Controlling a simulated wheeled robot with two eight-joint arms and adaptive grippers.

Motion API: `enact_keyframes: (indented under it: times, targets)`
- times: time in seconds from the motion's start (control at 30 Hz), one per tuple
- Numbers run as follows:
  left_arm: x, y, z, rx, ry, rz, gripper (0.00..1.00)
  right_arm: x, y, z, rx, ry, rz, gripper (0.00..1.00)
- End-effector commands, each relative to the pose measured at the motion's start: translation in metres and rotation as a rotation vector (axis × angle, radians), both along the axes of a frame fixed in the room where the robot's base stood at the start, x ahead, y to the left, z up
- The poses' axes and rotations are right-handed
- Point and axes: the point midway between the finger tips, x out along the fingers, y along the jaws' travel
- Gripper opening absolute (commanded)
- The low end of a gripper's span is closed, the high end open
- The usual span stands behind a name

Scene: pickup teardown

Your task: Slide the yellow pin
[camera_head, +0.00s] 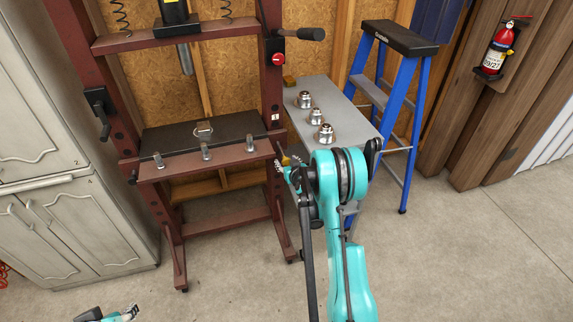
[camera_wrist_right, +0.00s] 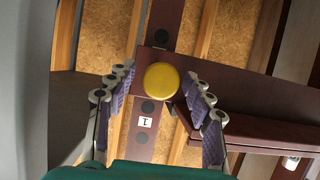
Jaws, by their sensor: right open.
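The yellow pin (camera_wrist_right: 161,80) shows its round head in the right wrist view, against the dark red press frame (camera_wrist_right: 230,115). My right gripper (camera_wrist_right: 160,83) is open, with its purple-padded fingers on either side of the pin head; I cannot tell whether they touch it. In the head view my right gripper (camera_head: 283,158) is at the right post of the press, where a bit of yellow (camera_head: 286,160) shows beside it. Part of my left arm's end (camera_head: 108,314) shows at the bottom left edge; its fingers are unclear.
A grey table (camera_head: 300,85) with several metal fittings (camera_head: 316,116) stands right of the press. A blue stepladder (camera_head: 395,105) is behind it, and a fire extinguisher (camera_head: 498,50) hangs on the wall. White cabinets (camera_head: 65,225) are at left. The front floor is clear.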

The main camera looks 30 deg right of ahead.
Motion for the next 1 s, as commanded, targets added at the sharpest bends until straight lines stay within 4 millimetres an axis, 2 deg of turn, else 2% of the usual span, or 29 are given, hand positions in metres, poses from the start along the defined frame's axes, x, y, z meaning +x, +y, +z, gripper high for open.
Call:
enact_keyframes:
  times: [0.27, 0.37, 0.47, 0.5, 0.67, 0.9, 1.0]
  targets:
    - [0.000, 0.000, 0.000, 0.000, 0.000, 0.000, 0.40, 0.003, -0.001, 0.000, 0.001, 0.000, 0.000, 0.52]
    - [0.000, 0.000, 0.000, 0.000, 0.000, 0.000, 0.40, 0.003, -0.001, 0.000, 0.001, 0.000, 0.000, 0.31]
    - [0.000, 0.000, 0.000, 0.000, 0.000, 0.000, 0.40, 0.003, -0.001, 0.000, 0.001, 0.000, 0.000, 0.05]
    - [0.000, 0.000, 0.000, 0.000, 0.000, 0.000, 0.40, 0.002, -0.001, 0.000, 0.001, 0.000, 0.000, 0.00]
    - [0.000, 0.000, 0.000, 0.000, 0.000, 0.000, 0.40, 0.005, -0.001, 0.000, 0.001, 0.001, 0.000, 0.00]
    - [0.000, 0.000, 0.000, 0.000, 0.000, 0.000, 0.40, 0.036, -0.009, -0.001, 0.000, 0.000, 0.000, 0.00]
    - [0.000, 0.000, -0.001, 0.000, 0.000, 0.000, 0.40, 0.041, -0.010, 0.000, 0.000, 0.001, 0.000, 0.00]
